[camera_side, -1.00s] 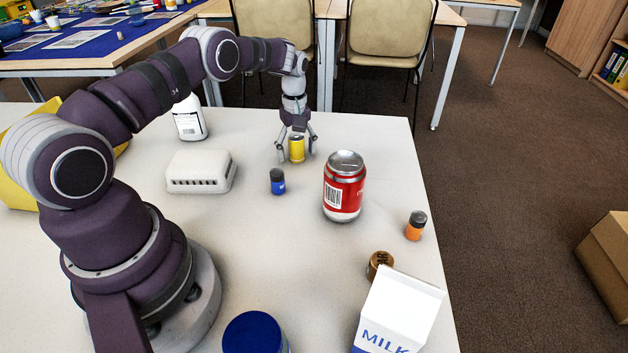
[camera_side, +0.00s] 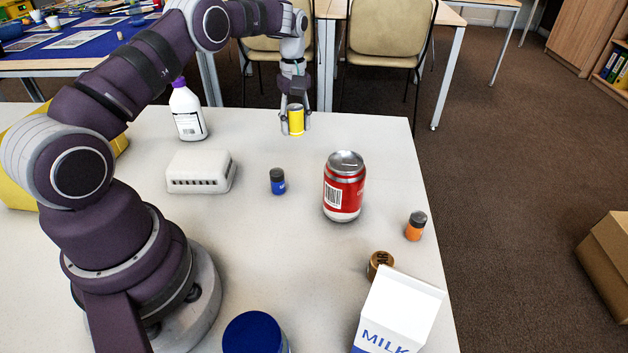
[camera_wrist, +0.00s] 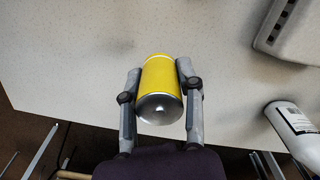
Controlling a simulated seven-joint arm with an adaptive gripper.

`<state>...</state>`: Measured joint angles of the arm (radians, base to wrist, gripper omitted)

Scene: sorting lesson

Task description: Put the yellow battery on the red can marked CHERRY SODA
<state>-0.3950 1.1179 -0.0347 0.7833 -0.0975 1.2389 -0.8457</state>
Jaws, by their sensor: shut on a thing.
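The yellow battery (camera_side: 296,120) is between the fingers of my gripper (camera_side: 295,128), which is shut on it. In the side view it is upright and looks raised above the far part of the table. In the wrist view the yellow battery (camera_wrist: 161,80) sits between both fingers of my gripper (camera_wrist: 161,88), its silver end facing the camera. The red can (camera_side: 345,188) stands upright on the table, nearer the side camera and to the right of my gripper. Its barcode shows; the CHERRY SODA marking is not readable. Its silver top is bare.
A blue battery (camera_side: 278,181) stands left of the can, an orange one (camera_side: 415,227) to its right. A white vented box (camera_side: 200,172) and a white bottle (camera_side: 187,112) are on the left. A brown cap-like thing (camera_side: 380,263), milk carton (camera_side: 398,310) and blue-lidded jar (camera_side: 254,333) are in front.

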